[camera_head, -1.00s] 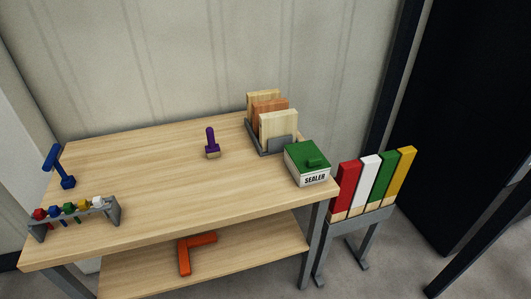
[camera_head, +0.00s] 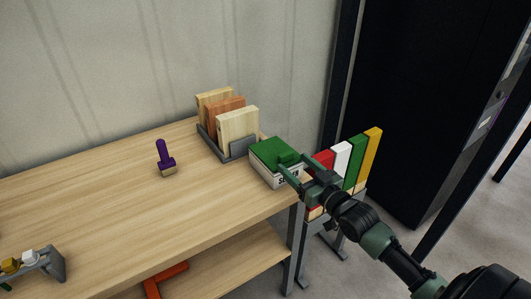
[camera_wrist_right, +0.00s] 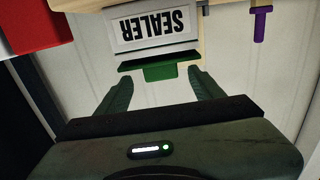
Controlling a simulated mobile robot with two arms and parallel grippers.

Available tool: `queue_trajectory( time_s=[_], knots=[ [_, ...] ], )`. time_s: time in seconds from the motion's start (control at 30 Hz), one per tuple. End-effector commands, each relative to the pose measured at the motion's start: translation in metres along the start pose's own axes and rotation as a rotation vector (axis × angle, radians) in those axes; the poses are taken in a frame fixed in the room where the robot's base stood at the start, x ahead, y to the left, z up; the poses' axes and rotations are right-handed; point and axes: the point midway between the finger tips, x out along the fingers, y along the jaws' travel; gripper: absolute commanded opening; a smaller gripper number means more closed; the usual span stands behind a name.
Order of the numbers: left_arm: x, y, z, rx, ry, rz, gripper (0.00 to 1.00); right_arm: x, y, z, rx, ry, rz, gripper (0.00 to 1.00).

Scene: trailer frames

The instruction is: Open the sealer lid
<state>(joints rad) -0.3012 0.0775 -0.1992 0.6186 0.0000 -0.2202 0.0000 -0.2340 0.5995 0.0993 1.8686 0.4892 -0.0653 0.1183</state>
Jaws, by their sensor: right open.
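The sealer box (camera_head: 262,174) stands at the right end of the wooden table, white with a black SEALER label. Its green lid (camera_head: 268,152) is closed on top, with a small raised green handle (camera_head: 288,157). My right gripper (camera_head: 294,165) reaches in from the lower right and is open at the handle, partly hiding the box front. In the right wrist view the box (camera_wrist_right: 153,27) appears upside down. The handle (camera_wrist_right: 160,73) lies between the tips of the two spread fingers (camera_wrist_right: 160,82); I cannot tell if they touch it. My left gripper is out of view.
A grey rack (camera_head: 208,145) with wooden boards stands just left of the box. A purple-handled stamp (camera_head: 163,154) is farther left. A stand with red, white, green and yellow blocks (camera_head: 355,160) is right of the table, behind my arm. The table's middle is clear.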

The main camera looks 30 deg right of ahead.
Motion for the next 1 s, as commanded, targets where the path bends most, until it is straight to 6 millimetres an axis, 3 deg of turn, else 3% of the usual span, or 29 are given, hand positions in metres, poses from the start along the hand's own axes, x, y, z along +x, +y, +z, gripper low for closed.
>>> queue_trajectory(
  time_s=[0.5,0.87,1.0],
  knots=[
    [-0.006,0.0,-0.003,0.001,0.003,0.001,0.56,0.07,0.001,0.0,-0.001,-0.001,0.002,0.67],
    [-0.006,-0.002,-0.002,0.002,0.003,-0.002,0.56,0.075,0.0,0.001,-0.001,-0.003,0.001,0.67],
    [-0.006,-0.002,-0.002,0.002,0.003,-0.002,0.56,0.075,0.001,0.001,-0.001,-0.002,0.002,0.28]
  ],
)
